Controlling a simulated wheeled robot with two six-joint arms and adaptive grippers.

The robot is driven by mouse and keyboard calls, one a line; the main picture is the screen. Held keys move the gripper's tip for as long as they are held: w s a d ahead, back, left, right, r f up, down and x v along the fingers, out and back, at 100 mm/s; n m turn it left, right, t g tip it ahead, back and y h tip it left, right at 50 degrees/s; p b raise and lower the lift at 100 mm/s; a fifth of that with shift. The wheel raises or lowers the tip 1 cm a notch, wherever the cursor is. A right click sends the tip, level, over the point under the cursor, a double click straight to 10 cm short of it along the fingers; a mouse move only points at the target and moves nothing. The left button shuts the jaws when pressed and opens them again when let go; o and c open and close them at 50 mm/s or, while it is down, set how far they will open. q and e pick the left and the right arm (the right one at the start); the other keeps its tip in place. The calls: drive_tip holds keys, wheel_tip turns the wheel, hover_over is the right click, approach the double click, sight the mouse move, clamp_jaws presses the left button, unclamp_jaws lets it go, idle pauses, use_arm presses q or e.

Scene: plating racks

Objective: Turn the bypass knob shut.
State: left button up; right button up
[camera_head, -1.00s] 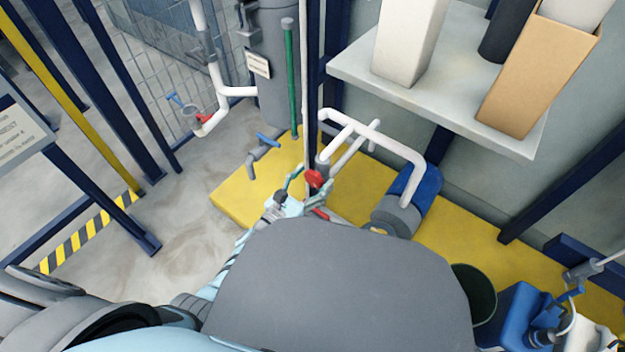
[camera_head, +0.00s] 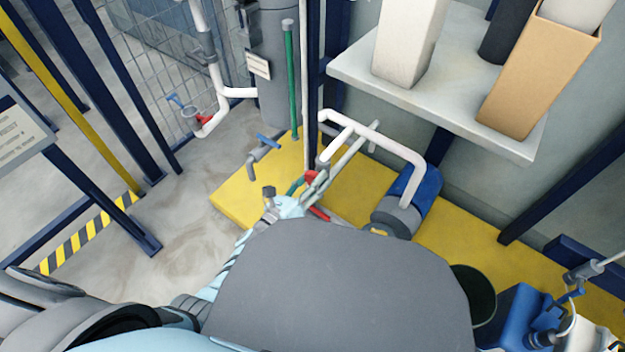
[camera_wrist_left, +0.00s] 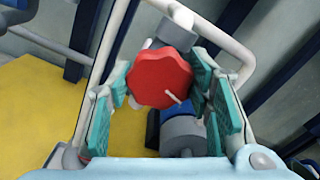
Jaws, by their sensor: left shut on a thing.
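The red, scalloped bypass knob (camera_wrist_left: 160,78) sits on a grey valve body (camera_wrist_left: 172,36) on the white pipework. It carries a short white mark at its lower right. In the head view the knob (camera_head: 311,177) is partly hidden by my fingers. My left gripper (camera_head: 308,183) has its fingers on either side of the knob. In the left wrist view the green pads of the left gripper (camera_wrist_left: 161,84) flank the knob, shut on it.
White pipes (camera_head: 405,150) run to a blue and grey pump (camera_head: 418,190) on a yellow base (camera_head: 345,195). A shelf (camera_head: 465,105) with boxes overhangs at the upper right. A green pipe (camera_head: 291,80) and blue-handled tap (camera_head: 266,141) stand behind the gripper.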

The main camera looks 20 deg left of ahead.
use_arm(q)
drive_tip(key=o, duration=1.2)
drive_tip(key=shift+c, duration=0.2)
drive_tip(key=v, duration=1.2)
drive_tip(key=shift+s, duration=0.1)
